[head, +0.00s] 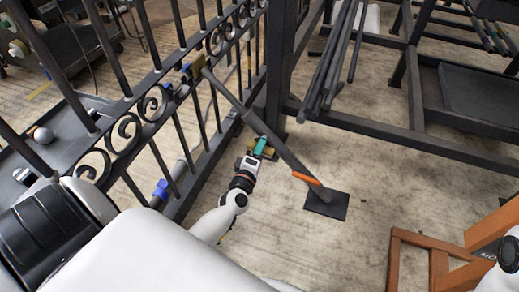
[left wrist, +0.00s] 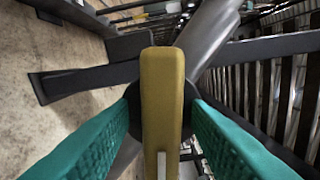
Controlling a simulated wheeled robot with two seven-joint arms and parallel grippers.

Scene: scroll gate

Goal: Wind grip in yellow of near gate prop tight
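The near gate prop (head: 278,143) is a grey tube slanting from the black scroll gate (head: 150,100) down to a dark floor plate (head: 327,206). Its yellow grip (head: 271,153) sits partway along the tube, partly hidden by my left gripper (head: 261,146). In the left wrist view the yellow grip (left wrist: 162,100) stands upright between the teal fingers of my left gripper (left wrist: 162,112). The fingers are apart, one on each side, with narrow gaps visible beside the grip. An orange lever (head: 306,179) is on the lower prop. My right gripper is not in view.
A dark steel rack (head: 345,120) with long bars stands behind the prop. An orange wooden frame (head: 415,240) is at lower right. Open floor (head: 290,235) lies around the plate.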

